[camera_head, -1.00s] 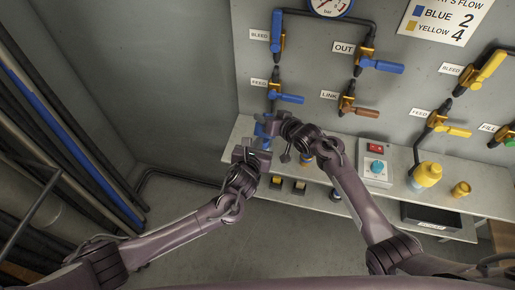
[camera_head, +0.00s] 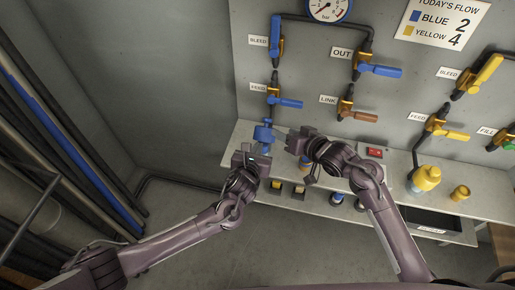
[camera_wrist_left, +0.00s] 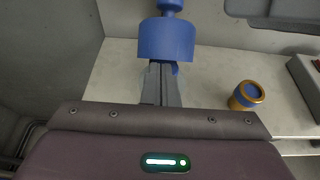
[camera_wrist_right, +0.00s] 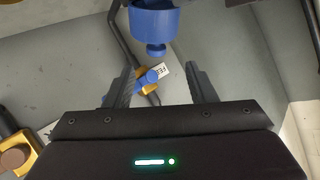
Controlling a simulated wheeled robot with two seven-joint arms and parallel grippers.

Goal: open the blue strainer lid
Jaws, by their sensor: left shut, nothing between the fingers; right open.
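The blue strainer (camera_head: 264,134) hangs below the FEED valve at the shelf's back left. It fills the top middle of the left wrist view (camera_wrist_left: 167,40) as a broad blue cylinder with a narrower neck. It also shows at the top of the right wrist view (camera_wrist_right: 152,20), with a small blue knob-like end. I cannot clearly tell the lid from the body. My left gripper (camera_head: 256,153) is shut and empty, its fingertips just under the cylinder; contact is unclear. My right gripper (camera_head: 287,139) is open and empty, just right of the strainer.
Blue-handled valves (camera_head: 285,102) and pipes are on the wall above. A brass-rimmed blue cup (camera_wrist_left: 247,95) stands on the shelf to the right. A yellow strainer (camera_head: 426,178) and yellow cup (camera_head: 460,193) stand further right. Pipes line the left wall.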

